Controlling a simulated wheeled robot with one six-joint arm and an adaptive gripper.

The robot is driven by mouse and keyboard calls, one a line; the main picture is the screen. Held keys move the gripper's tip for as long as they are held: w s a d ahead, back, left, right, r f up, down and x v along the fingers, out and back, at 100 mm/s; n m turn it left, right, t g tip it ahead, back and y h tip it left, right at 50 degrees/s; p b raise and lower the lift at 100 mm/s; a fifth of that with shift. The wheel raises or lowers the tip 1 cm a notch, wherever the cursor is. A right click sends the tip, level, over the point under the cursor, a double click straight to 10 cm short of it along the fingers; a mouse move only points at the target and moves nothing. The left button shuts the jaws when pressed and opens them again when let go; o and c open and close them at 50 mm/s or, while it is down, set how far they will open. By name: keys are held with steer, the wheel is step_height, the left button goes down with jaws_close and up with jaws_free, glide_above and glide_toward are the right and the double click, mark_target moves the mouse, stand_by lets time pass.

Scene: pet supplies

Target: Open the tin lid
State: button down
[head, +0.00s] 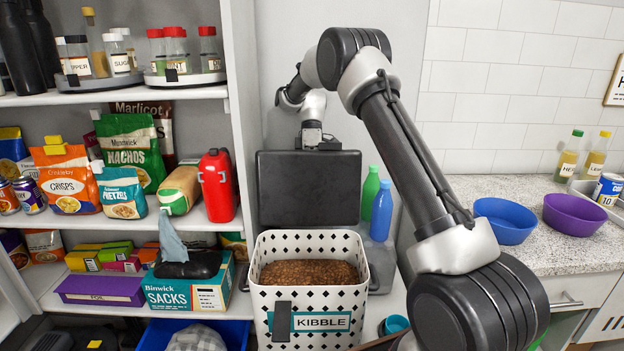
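The tin is a white bin (263,303) with dark diamond marks and a KIBBLE label, standing at the lower middle of the head view. Brown kibble (310,273) shows through its open top. Its dark grey lid (308,190) stands upright behind the opening, clear of the kibble. My arm reaches over from the right, and my gripper (317,142) is at the lid's top edge, at its middle. The gripper is small and dark here. I cannot tell whether its fingers touch the lid or whether they are open or shut.
A shelf unit (243,100) with packets, jars and a red bottle (217,186) stands close on the left. Green (370,192) and blue (382,211) bottles stand right of the lid. A counter with blue (505,220) and purple (574,214) bowls is on the right.

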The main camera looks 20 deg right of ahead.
steer(key=shift+d+f, duration=0.1)
steer(key=shift+f, duration=0.3)
steer(key=c, duration=1.5)
jaws_free()
steer(key=shift+w, duration=0.15)
steer(key=shift+o, duration=0.2)
steer(key=shift+r, duration=0.1)
step_height(320, 180, up, 10)
steer(key=shift+w, duration=0.1)
